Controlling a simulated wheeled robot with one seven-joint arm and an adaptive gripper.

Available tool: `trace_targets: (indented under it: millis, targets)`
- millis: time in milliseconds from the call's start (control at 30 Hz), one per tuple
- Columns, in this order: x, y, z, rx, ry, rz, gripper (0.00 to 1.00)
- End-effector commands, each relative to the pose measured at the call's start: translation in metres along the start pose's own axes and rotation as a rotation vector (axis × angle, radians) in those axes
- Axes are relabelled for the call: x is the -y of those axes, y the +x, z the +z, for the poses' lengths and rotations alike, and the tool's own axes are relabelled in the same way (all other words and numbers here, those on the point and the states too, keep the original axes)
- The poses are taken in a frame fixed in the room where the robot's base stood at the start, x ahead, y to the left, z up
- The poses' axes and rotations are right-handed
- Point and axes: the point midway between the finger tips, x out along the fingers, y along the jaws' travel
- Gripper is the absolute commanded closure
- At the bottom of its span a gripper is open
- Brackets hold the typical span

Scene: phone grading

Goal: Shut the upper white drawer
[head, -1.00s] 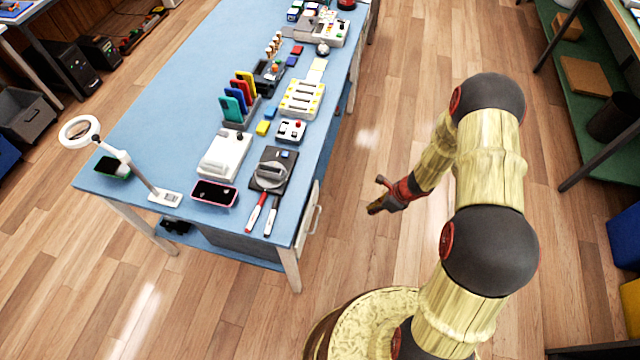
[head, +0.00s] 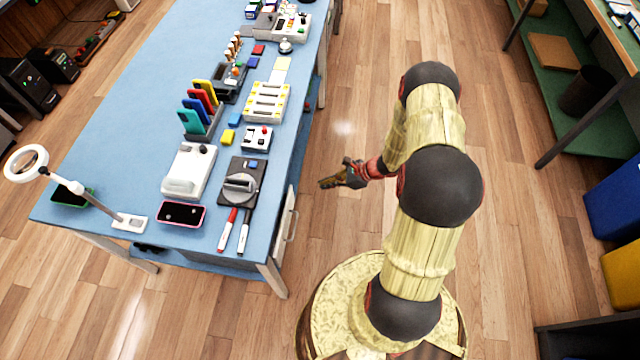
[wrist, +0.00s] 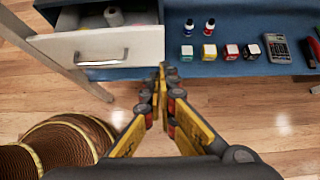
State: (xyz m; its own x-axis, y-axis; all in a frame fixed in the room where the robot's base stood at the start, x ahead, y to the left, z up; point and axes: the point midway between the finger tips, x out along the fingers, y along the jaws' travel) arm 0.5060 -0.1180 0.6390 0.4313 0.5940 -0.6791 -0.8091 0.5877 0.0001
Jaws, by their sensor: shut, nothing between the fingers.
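The white drawer (wrist: 105,46) stands open in the upper left of the wrist view. Its front has a metal bar handle (wrist: 97,60), and a white roll (wrist: 114,15) shows inside. In the head view the drawer front (head: 291,207) sticks out from the right side of the blue bench. My gripper (wrist: 163,75) is shut and empty. Its fingertips appear beside the right end of the drawer front in the wrist view. In the head view my gripper (head: 324,183) is right of the drawer, seemingly with a gap. I cannot see a second drawer.
The blue bench (head: 125,110) carries phones, pens and devices. In the wrist view, two small bottles, several coloured cubes (wrist: 208,52) and a calculator (wrist: 277,47) sit on a blue surface right of the drawer. Wooden floor (head: 400,40) is clear between bench and green shelving.

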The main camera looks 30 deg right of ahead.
Motion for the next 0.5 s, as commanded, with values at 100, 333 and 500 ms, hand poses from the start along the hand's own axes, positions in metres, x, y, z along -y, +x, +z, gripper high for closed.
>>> trace_targets:
  millis: [100, 333, 500]
  targets:
    - [-0.002, 0.026, -0.002, 0.000, -0.001, 0.005, 1.00]
    - [-0.001, 0.072, -0.002, -0.001, -0.001, 0.004, 1.00]
    - [0.000, 0.093, 0.012, -0.002, -0.004, 0.002, 1.00]
